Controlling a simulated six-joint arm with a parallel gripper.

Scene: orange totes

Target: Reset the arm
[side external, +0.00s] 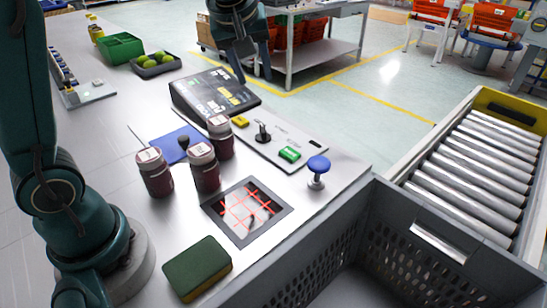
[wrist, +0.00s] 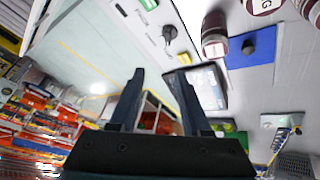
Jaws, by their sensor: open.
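My gripper (side external: 250,72) hangs in the air at the top of the side external view, beyond the far edge of the metal counter (side external: 115,130). It points downward, apart from everything on the counter. In the wrist view my gripper (wrist: 160,76) shows two dark fingers spread apart with nothing between them, so it is open and empty. The wrist view is tilted and takes in the counter at the right and the floor and orange totes at the left.
Three dark red jars (side external: 155,172) stand on the counter by a blue sheet (side external: 183,143). A black panel (side external: 212,96), blue-topped button (side external: 318,165), scanner window (side external: 246,210) and sponge (side external: 197,268) are nearby. A grey crate (side external: 445,225) and roller conveyor (side external: 470,165) lie right.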

